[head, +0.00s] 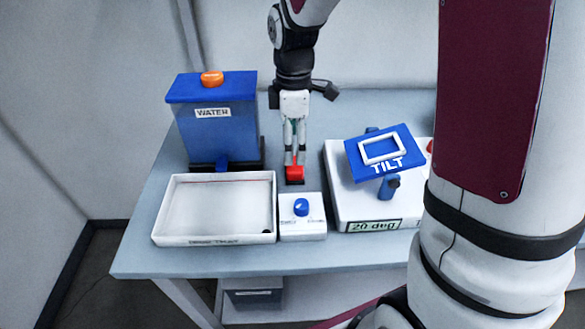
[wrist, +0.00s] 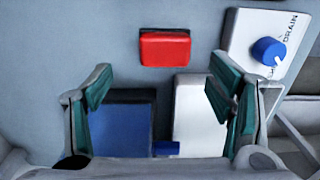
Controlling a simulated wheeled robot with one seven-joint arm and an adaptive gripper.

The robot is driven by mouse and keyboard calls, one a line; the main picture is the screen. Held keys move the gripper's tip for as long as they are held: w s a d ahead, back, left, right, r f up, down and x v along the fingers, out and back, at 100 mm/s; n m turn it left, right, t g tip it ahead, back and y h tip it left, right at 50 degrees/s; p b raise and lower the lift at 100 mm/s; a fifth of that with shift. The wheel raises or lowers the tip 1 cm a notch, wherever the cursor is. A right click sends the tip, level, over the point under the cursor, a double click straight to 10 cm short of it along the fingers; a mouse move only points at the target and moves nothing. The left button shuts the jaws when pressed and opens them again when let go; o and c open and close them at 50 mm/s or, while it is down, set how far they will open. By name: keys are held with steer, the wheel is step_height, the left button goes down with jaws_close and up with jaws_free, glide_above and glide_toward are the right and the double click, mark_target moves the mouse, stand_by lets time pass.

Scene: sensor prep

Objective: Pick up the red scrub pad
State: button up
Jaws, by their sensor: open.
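The red scrub pad (head: 294,174) is a small red block lying on the grey-blue table, just behind the white box with the blue knob. In the head view my gripper (head: 294,158) points down over it, with the fingertips close to its back edge. In the wrist view the pad (wrist: 165,47) lies ahead of my open gripper (wrist: 162,85), above the gap between the green-padded fingers and not between them. Nothing is held. The pad's top is fully visible in the wrist view.
The white drain-knob box (head: 303,228) stands close in front of the pad. A white tray (head: 163,207) and blue water tank (head: 215,130) are to the left. A white base with a blue tilt plate (head: 385,153) is to the right. Table (head: 308,137) behind the pad is clear.

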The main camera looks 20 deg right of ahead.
mark_target(295, 163)
steer(key=shift+s+f, duration=0.15)
steer(key=shift+f, duration=1.45)
steer(key=shift+s+f, duration=0.15)
steer(key=shift+f, duration=1.45)
steer(key=c, duration=1.3)
steer(key=shift+r, duration=0.1)
steer(key=shift+c, duration=0.2)
step_height(295, 163, up, 10)
steer(key=shift+f, duration=0.1)
steer(key=o, duration=0.7)
steer(key=c, duration=0.5)
steer(key=shift+o, duration=0.2)
